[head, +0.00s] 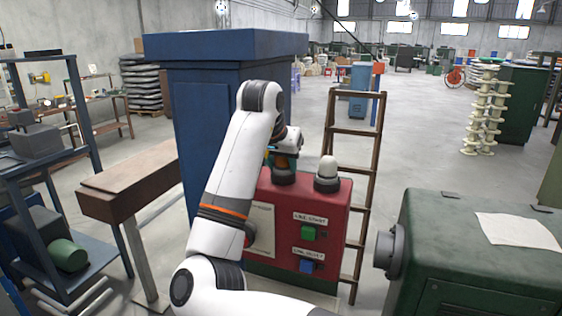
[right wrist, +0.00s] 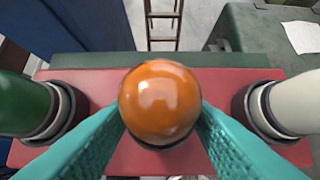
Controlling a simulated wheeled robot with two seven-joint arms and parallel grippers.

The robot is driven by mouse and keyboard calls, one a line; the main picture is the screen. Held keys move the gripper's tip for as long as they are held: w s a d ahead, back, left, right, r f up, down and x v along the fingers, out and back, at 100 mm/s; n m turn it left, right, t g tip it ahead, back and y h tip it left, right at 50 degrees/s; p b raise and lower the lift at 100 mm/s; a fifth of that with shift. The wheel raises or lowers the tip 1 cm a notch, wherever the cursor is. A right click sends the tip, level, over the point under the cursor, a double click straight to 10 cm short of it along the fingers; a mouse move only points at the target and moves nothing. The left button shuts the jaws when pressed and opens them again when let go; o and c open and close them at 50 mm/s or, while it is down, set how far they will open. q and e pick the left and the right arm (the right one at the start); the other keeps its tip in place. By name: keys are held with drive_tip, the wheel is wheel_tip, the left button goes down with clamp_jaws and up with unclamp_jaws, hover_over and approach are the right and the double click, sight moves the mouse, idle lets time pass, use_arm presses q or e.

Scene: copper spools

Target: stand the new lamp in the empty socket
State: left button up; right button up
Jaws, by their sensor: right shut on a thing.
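The orange lamp (right wrist: 160,95) sits between the teal fingers of my right gripper (right wrist: 161,112), which is shut on it. In the head view, my right gripper (head: 286,145) is just above the top of the red control box (head: 280,208). A white lamp (head: 327,173) stands upright in a dark collar to its right; it also shows in the right wrist view (right wrist: 300,103). A green lamp (right wrist: 22,105) stands in a collar at the left. The lamp hides the spot beneath it between those two, so I cannot tell whether it touches a socket. My left gripper is out of view.
A wooden ladder (head: 352,130) stands behind the red box. A tall blue cabinet (head: 215,100) is behind my arm. A green machine (head: 470,265) with a paper on top stands at the right. A wooden bench (head: 130,180) is at the left.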

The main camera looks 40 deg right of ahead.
drive_tip(key=o, duration=1.1)
drive_tip(key=shift+c, duration=0.2)
drive_tip(key=b+v, duration=0.3)
drive_tip(key=v, duration=0.9)
drive_tip(key=shift+f, duration=0.15)
